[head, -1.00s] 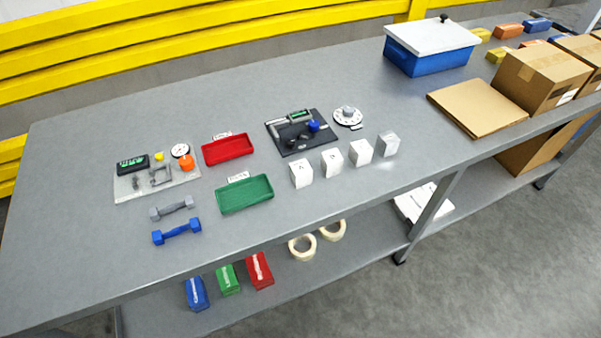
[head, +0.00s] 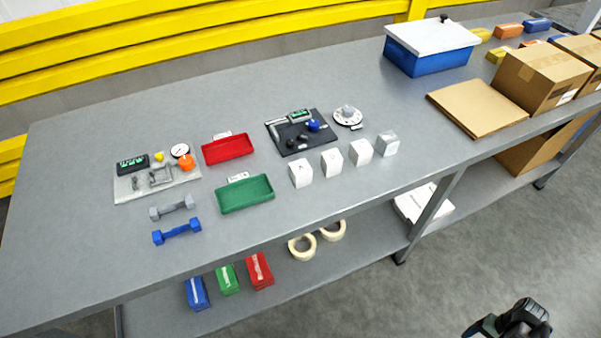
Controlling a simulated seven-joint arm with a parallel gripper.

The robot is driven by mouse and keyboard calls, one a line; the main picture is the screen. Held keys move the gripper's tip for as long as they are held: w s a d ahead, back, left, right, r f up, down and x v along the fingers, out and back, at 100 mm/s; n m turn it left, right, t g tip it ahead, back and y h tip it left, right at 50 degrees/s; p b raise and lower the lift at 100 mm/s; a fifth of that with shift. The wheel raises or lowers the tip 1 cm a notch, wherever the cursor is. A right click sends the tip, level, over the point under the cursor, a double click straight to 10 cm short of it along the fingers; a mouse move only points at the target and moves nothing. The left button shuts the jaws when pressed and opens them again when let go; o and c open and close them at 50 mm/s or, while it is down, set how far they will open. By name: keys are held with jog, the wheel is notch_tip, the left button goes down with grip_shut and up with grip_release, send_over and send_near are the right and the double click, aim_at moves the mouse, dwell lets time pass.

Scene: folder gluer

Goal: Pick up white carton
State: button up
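Three white cartons stand in a row near the front edge of the bench: the left one (head: 300,173), the middle one (head: 332,162) and the right one (head: 360,152). A greyer, shinier box (head: 387,144) stands at the right end of the row. The cartons are upright and apart from each other. My gripper (head: 515,318) shows as a dark shape at the bottom right, over the floor and far from the cartons. It is cut off by the frame, and its fingers are not clear.
Behind the cartons lie a black tool board (head: 293,134) and a round white dial (head: 348,116). Green (head: 245,194) and red (head: 228,148) trays lie to the left. A brown flat carton (head: 477,106) and blue bin (head: 430,52) are to the right. Bench front is clear.

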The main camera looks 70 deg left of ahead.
jog(key=w+a+r+n+t, duration=0.1)
jog(key=w+a+r+n, duration=0.1)
jog(key=w+a+r, duration=0.6)
jog(key=w+a+r+n+t, duration=0.15)
jog(key=w+a+r, duration=0.35)
jog(key=a+r, duration=0.55)
jog(key=s+a+r+n+t+y, duration=0.1)
jog(key=a+r+n+t+y, duration=0.1)
jog(key=a+r, duration=1.25)
notch_tip(320, 180, up, 16)
jog(key=n+g+y, duration=0.1)
jog(key=n+y, duration=0.2)
jog(key=n, duration=0.6)
send_over(301, 167)
jog(key=d, duration=0.5)
jog(key=shift+m, duration=0.25)
jog(key=shift+x, duration=6.5)
jog(key=shift+s+a, duration=0.1)
jog(key=shift+s, duration=0.1)
